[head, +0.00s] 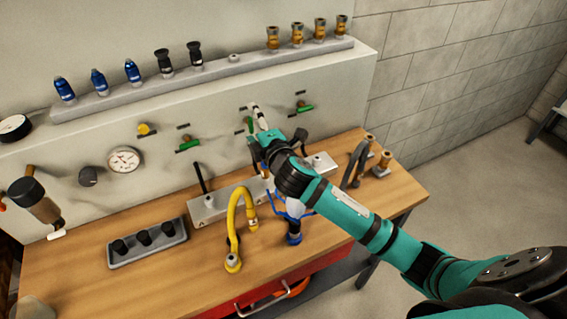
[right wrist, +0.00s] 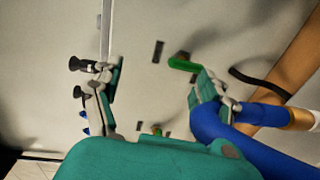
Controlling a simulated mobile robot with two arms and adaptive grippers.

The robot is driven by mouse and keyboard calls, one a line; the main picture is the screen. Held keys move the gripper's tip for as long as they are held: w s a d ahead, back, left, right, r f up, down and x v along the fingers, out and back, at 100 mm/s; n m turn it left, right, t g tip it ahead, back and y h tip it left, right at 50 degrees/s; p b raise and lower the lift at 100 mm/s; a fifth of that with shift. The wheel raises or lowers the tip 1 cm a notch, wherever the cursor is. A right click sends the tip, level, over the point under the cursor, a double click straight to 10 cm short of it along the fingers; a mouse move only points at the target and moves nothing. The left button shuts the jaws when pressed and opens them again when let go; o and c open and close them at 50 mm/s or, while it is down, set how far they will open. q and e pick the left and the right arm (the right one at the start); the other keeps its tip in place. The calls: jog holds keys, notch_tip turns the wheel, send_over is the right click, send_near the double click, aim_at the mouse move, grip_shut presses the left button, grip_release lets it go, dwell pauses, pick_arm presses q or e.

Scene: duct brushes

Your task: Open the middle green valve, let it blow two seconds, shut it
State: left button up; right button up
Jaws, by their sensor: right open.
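The middle green valve (head: 250,125) is on the pale panel, its lever pointing down, unlike the sideways levers of the left green valve (head: 189,144) and right green valve (head: 304,107). My right gripper (head: 258,122) is open just beside the middle valve and partly hides it. In the right wrist view a green lever (right wrist: 184,65), apparently the middle one, lies between the spread fingers, close to the right finger. Whether they touch I cannot tell. Another green lever (right wrist: 157,131) shows lower down. My left gripper is out of view.
A ledge (head: 220,75) above holds blue, black and brass fittings. On the wooden bench (head: 75,280) stand a grey tray (head: 148,243) with black pieces, a curved yellow hose (head: 235,225) and a blue hose (right wrist: 225,130) below my gripper. Gauges are at left.

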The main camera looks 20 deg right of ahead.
jog(key=s+p, duration=0.1)
jog(key=s, duration=1.5)
jog(key=shift+s+d, duration=0.25)
jog(key=shift+s, duration=0.15)
dwell(0.5)
jog(key=shift+f, duration=0.1)
jog(key=shift+p, duration=0.4)
